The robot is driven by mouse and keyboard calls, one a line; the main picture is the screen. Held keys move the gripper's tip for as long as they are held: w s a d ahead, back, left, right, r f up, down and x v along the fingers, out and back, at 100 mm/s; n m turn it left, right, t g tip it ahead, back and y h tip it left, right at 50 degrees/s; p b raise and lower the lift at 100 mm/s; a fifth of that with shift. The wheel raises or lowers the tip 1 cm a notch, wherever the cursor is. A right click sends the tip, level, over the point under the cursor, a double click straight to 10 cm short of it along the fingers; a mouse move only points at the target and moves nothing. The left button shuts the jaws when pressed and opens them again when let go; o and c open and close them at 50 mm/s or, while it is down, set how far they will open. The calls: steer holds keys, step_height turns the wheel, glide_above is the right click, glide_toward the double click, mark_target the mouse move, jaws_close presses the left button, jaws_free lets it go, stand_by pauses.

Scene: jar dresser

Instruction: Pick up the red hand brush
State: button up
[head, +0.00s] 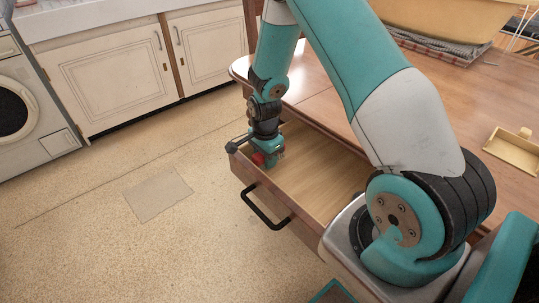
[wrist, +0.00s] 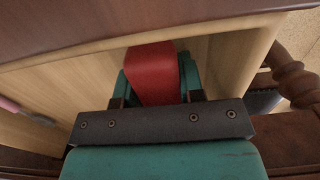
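The red hand brush (wrist: 154,75) shows in the wrist view as a smooth red part between the two teal fingers of my gripper (wrist: 156,88). The fingers sit close against both of its sides, with no clear gap. In the head view my gripper (head: 266,158) reaches down into the open drawer (head: 318,172) at its left end, and a small red patch of the brush (head: 258,158) shows there. The rest of the brush is hidden by my gripper, and I cannot tell whether it touches the drawer floor.
The drawer's black handle (head: 265,211) sticks out over the floor. The wooden dresser top (head: 462,105) carries a yellow tub (head: 455,22) on a cloth and a small tan dustpan-like tray (head: 514,153). A pinkish object (wrist: 22,110) lies at the left in the wrist view.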

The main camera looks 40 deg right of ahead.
steer(key=c, duration=0.3)
steer(key=shift+c, duration=0.2)
steer(key=shift+r, duration=0.15)
step_height(320, 180, up, 20)
steer(key=p, duration=0.2)
steer(key=shift+p, duration=0.4)
